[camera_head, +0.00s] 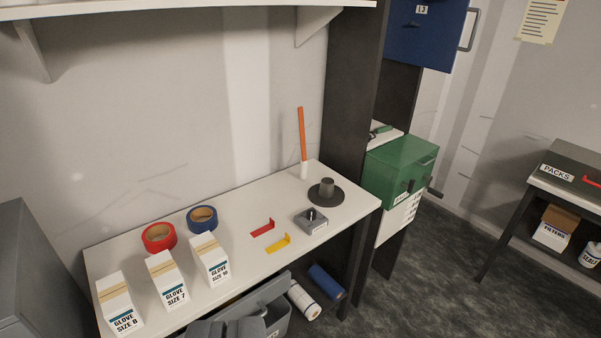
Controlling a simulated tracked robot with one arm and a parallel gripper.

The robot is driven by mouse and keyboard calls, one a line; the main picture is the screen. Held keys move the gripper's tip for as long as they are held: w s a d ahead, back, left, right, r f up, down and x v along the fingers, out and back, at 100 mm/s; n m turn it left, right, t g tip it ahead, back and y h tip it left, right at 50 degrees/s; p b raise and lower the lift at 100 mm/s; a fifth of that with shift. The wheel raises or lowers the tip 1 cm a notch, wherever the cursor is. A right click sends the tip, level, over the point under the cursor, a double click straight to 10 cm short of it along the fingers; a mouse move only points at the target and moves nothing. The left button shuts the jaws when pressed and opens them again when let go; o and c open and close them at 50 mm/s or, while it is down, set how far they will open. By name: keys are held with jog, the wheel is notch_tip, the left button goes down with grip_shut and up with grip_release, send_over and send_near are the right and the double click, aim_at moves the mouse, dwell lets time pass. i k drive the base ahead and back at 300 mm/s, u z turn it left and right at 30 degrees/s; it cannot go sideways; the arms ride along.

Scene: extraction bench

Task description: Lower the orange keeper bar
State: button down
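The orange keeper bar (302,134) stands almost upright near the back right of the white bench. Its lower end meets a short white post (304,170) at the bench's back edge. A dark round disc with a grey hub (327,188) sits just in front and to the right of the post. The bar is raised and apart from this disc.
The white bench (185,222) also carries a grey block (311,222), red and yellow brackets, two tape rolls and glove boxes (119,303). A dark upright panel (348,110) and green box (400,170) stand right. A shelf (180,10) overhangs. A grey bin (276,318) is below.

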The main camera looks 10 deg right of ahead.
aim_at(299, 110)
jog(key=z, duration=0.25)
jog(key=i, duration=2.1)
jog(key=u, duration=0.65)
